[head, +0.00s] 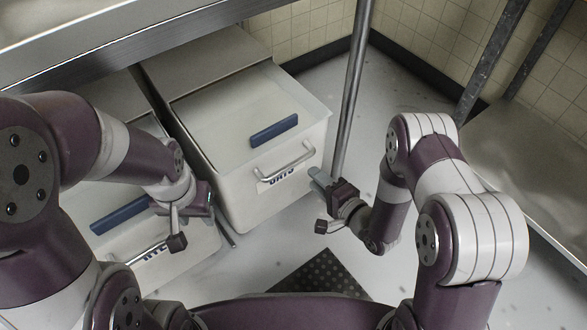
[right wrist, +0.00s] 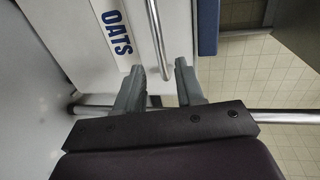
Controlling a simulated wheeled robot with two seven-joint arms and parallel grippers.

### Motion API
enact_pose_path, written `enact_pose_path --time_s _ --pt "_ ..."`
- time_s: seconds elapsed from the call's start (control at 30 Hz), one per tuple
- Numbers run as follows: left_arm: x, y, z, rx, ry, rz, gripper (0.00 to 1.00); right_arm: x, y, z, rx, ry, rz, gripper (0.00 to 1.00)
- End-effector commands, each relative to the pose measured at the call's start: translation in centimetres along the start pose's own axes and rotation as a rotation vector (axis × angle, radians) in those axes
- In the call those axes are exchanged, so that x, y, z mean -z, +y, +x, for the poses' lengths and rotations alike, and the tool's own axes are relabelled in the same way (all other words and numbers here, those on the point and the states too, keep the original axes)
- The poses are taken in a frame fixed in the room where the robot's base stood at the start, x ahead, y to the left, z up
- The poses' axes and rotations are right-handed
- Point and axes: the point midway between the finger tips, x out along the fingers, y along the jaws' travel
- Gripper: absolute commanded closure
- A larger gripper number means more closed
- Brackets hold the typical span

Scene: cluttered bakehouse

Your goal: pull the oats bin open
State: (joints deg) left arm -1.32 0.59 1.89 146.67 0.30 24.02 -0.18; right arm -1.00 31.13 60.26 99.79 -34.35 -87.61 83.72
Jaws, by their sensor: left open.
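The oats bin (head: 235,184) is a white box with a pale lid, a blue grip (head: 274,130) on top and a metal bar handle (head: 285,165) above its OATS label. Its label (right wrist: 115,33) and handle (right wrist: 158,40) also show in the right wrist view. My right gripper (head: 318,180) is open just off the bin's front right corner, by the handle's right end. In the right wrist view its fingers (right wrist: 160,68) are apart, with the handle's end showing between the tips. My left gripper (head: 192,222) is open and empty, left of the oats bin's front.
A second white bin (head: 205,240) with a blue grip (head: 119,214) stands at left, partly hidden by my left arm. A steel bench (head: 110,45) overhangs both bins. A metal post (head: 352,90) stands right of the oats bin. A dark floor grate (head: 322,275) lies in front.

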Motion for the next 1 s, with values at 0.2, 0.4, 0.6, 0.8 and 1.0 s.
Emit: enact_pose_path --time_s 0.2,0.4,0.6,0.8,1.0 --pt "-0.5 0.0 3.6 0.000 -0.001 0.000 0.57 0.0 0.7 5.8 0.002 -0.002 -0.005 0.62" --pt "-0.6 0.0 4.9 0.000 -0.001 0.000 0.57 0.1 0.3 8.9 0.000 0.001 -0.004 0.62" --pt "-0.6 0.0 5.0 0.000 -0.001 0.000 0.57 0.1 0.0 9.5 -0.002 0.002 -0.002 0.62" --pt "-0.6 0.0 4.9 0.000 -0.001 0.000 0.57 0.1 0.0 9.4 -0.002 0.002 -0.003 0.82" --pt "-0.6 0.0 4.9 0.000 -0.001 0.000 0.57 0.1 0.0 9.4 -0.002 0.002 -0.003 1.00"
